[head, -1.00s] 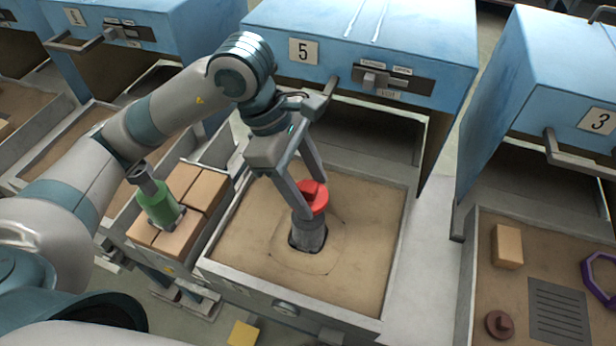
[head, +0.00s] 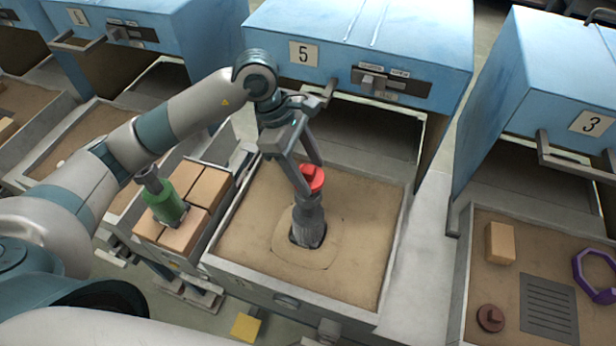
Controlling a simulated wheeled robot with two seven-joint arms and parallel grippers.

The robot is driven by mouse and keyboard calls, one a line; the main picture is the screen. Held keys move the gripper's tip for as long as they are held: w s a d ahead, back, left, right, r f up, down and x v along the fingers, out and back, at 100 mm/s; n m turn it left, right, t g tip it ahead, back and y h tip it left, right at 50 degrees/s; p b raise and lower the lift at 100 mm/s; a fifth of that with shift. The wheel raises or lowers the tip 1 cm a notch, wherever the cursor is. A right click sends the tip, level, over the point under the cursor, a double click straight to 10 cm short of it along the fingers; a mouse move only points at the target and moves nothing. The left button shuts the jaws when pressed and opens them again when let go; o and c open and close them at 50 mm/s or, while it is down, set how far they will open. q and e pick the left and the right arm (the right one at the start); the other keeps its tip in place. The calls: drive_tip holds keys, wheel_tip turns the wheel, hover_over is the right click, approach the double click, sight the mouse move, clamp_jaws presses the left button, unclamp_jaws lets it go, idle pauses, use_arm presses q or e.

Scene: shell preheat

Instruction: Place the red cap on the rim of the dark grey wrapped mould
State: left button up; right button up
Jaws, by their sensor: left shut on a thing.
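The dark grey wrapped mould (head: 309,226) stands upright in a round hollow in the sand of the open drawer under number 5. The red cap (head: 313,180) is at the mould's upper end, between the fingers of my left gripper (head: 308,178). That gripper is shut on the cap, reaching down from the upper left. One finger partly hides the cap and the mould's top, so I cannot tell whether the cap touches the rim. My right gripper is not in view.
A green cylinder with a grey top (head: 167,206) stands among tan blocks (head: 208,188) in a side tray. The sand drawer (head: 375,240) has raised walls. The drawer at right holds a tan block (head: 500,243), a brown knobbed disc (head: 490,318), a grey grille (head: 549,308) and a purple ring (head: 594,278).

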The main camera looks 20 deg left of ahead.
sight(308, 180)
use_arm(q)
wheel_tip(308, 180, down, 3)
drive_tip(key=shift+r+p, duration=0.2)
drive_tip(key=shift+p, duration=0.7)
drive_tip(key=shift+f, duration=0.5)
drive_tip(key=shift+f, duration=0.25)
drive_tip(key=o, duration=1)
drive_tip(key=shift+r, duration=0.1)
drive_tip(key=shift+o, duration=0.2)
drive_tip(key=shift+r, duration=0.1)
